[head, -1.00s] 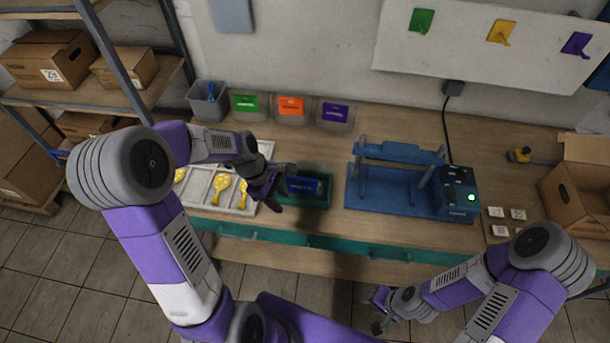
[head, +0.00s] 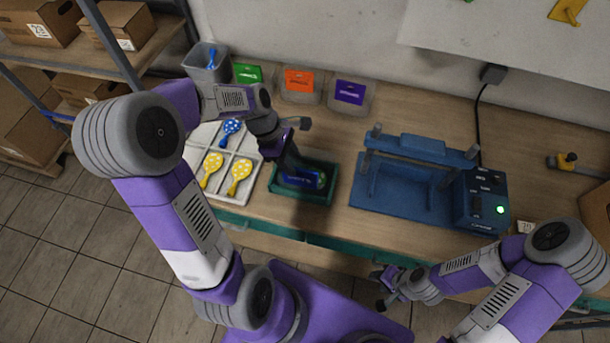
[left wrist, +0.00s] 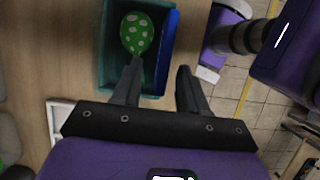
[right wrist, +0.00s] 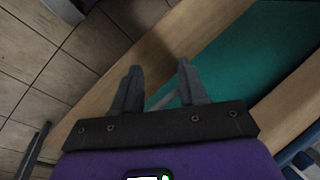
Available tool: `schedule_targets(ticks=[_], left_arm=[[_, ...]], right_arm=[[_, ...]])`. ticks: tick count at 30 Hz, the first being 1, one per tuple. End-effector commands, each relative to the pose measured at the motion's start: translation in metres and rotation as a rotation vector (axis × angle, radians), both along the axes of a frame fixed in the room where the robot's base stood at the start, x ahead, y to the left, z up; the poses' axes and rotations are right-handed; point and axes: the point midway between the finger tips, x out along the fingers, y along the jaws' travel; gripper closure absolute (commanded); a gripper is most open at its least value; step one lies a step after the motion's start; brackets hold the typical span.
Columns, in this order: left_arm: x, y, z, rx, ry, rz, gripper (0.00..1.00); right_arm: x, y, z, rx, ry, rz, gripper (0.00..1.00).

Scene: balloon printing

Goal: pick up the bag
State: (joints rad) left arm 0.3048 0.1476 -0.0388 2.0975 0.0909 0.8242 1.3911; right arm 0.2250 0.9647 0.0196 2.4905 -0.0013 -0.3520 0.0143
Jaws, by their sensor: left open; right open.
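A blue packet with a label, apparently the bag (head: 300,178), is in the small teal tray (head: 285,197) on the table. In the left wrist view a blue strip (left wrist: 168,50) stands along one side of the tray (left wrist: 112,85). A green balloon with white dots (left wrist: 137,33) is in the same tray, and a bit of green shows in the head view. My right gripper (head: 378,290) is open and empty, in front of the table edge.
A white divided tray (head: 236,197) with yellow and blue balloons is left of the teal tray. A blue press (head: 400,190) stands to the right. Bins with green, orange and purple cards (head: 350,93) line the back. Bare table lies between tray and press.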

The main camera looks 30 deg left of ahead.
Motion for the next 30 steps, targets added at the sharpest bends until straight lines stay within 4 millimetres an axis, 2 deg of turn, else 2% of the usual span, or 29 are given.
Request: schedule_targets(ticks=[13,17,23,25,30], left_arm=[[0.001,-0.023,-0.055,-0.001,0.004,-0.002,0.57],[0.002,-0.027,-0.063,0.000,0.001,0.000,0.57],[0.002,-0.027,-0.063,0.000,-0.001,0.000,0.57],[0.002,-0.027,-0.063,0.000,-0.001,0.000,0.64],[0.002,-0.027,-0.063,0.000,0.000,0.000,0.90]], right_arm=[[0.000,0.000,-0.012,0.000,0.000,0.000,0.57],[0.000,0.000,-0.013,0.000,0.000,0.000,0.57],[0.000,0.000,-0.013,0.000,0.000,0.000,0.57],[0.000,0.000,-0.013,0.000,0.000,0.000,0.57],[0.000,0.000,-0.013,0.000,0.000,0.000,0.57]])
